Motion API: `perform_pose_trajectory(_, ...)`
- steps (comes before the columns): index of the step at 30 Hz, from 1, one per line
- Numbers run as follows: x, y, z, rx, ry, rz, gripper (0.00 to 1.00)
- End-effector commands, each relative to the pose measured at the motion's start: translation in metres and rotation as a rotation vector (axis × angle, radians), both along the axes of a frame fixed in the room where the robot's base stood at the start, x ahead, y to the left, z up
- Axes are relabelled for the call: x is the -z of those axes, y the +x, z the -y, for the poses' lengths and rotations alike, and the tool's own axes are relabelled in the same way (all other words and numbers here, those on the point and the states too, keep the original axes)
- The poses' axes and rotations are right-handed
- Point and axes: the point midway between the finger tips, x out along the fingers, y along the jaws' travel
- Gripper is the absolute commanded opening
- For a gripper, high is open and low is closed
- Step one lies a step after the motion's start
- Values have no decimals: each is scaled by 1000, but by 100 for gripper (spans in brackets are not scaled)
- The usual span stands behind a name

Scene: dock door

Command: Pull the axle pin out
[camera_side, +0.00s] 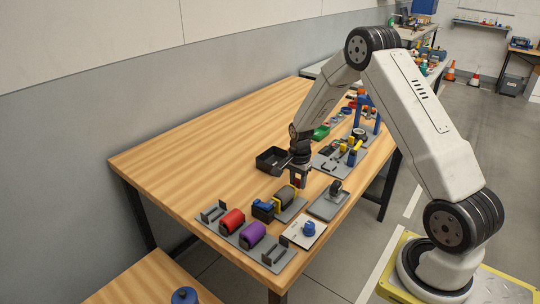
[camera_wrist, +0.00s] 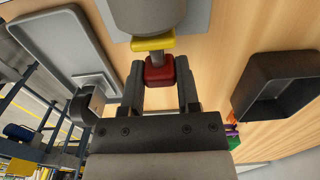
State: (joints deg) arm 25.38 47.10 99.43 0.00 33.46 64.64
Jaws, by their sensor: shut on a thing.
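The axle pin has a red block-shaped head (camera_wrist: 158,71) and a grey shaft that shows between the head and a yellow bracket (camera_wrist: 153,43). Beyond the bracket is a grey roller (camera_wrist: 145,14), cut off by the top edge of the wrist view. In the side view the roller (camera_side: 287,196) rests on a grey plate with yellow ends. My gripper (camera_wrist: 159,80) is shut on the red head, one finger on each side. In the side view my gripper (camera_side: 298,181) points down beside the roller. The shaft inside the bracket and roller is hidden.
A black bin (camera_side: 271,159) stands behind my gripper. A grey tray (camera_side: 321,208) with a dark hooked part (camera_side: 335,187) lies to the right. The table's back left is clear.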

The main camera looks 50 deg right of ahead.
Motion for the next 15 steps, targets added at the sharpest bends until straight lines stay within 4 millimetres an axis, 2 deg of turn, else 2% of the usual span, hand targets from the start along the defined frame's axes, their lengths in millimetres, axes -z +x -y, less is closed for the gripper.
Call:
perform_pose_trajectory(8,0,0,6,1,0,1,0)
perform_pose_trajectory(11,0,1,18,4,0,1,0)
perform_pose_trajectory(15,0,1,46,5,-1,2,0)
